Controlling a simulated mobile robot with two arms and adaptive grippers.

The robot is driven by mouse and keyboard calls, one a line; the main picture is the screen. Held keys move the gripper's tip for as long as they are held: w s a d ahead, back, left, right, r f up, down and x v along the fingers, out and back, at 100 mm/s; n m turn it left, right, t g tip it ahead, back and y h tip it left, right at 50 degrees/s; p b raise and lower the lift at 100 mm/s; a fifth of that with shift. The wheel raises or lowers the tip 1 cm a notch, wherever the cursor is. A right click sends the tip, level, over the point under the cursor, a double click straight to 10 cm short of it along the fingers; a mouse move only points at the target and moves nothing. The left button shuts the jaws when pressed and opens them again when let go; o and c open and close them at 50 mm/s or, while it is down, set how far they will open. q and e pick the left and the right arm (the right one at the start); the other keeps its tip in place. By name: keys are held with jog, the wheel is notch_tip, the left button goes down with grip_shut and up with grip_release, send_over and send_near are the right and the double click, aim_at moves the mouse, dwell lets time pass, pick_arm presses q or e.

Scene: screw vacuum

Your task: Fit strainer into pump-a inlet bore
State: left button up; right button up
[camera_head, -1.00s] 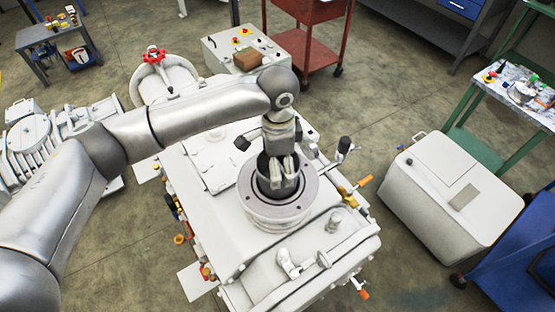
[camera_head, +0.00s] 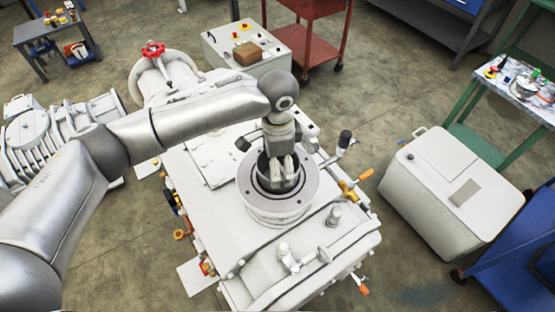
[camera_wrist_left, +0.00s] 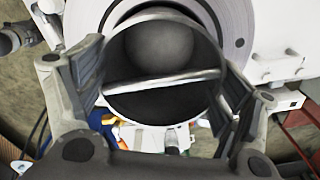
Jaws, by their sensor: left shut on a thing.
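The pump-a inlet bore is ringed by a grey round flange (camera_head: 309,191) on top of the white pump housing in the head view. My left gripper (camera_head: 283,178) points down over this bore, its fingers inside the ring's outline. It is shut on the strainer, an open grey cylinder with a bar (camera_wrist_left: 160,82) across its mouth in the left wrist view. One finger lies on each side of it. A dark part of the strainer (camera_head: 263,164) shows beside the fingers. The strainer's lower end is hidden, so its depth in the bore cannot be told. My right gripper is not in view.
A black-knobbed lever (camera_head: 345,139) and an orange-handled valve (camera_head: 364,176) stand right of the flange. A red-handwheel valve (camera_head: 153,49) stands behind my left arm. A white box (camera_head: 440,190) stands on the floor at the right.

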pick_arm(q)
jog(key=shift+f, duration=0.55)
jog(key=o, duration=0.9)
notch_tip(320, 180, up, 12)
jog(key=shift+r, duration=0.1)
dwell(0.8)
